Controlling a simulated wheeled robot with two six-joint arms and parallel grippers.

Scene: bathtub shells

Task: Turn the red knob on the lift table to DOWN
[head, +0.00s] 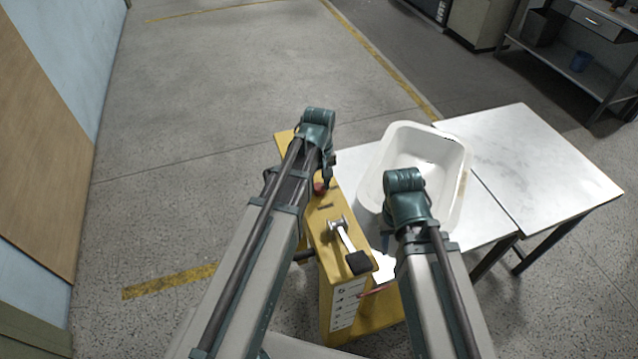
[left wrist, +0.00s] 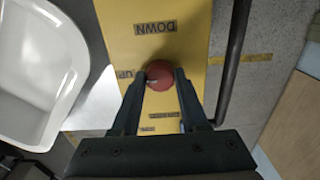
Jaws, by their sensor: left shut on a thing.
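The red knob (left wrist: 160,75) is on the yellow panel (left wrist: 110,20) of the lift table, and it also shows in the head view (head: 320,188). My left gripper (left wrist: 161,78) is shut on the knob, with one finger on each side. The DOWN label (left wrist: 155,27) reads upside down above the knob in the left wrist view. The UP label (left wrist: 125,73) is to the knob's left. A small pale mark on the knob lies toward its left side. My right gripper (head: 386,242) is mostly hidden by its own arm, beside the panel.
A dark rail (left wrist: 236,60) runs beside the panel. The floor at left is clear.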

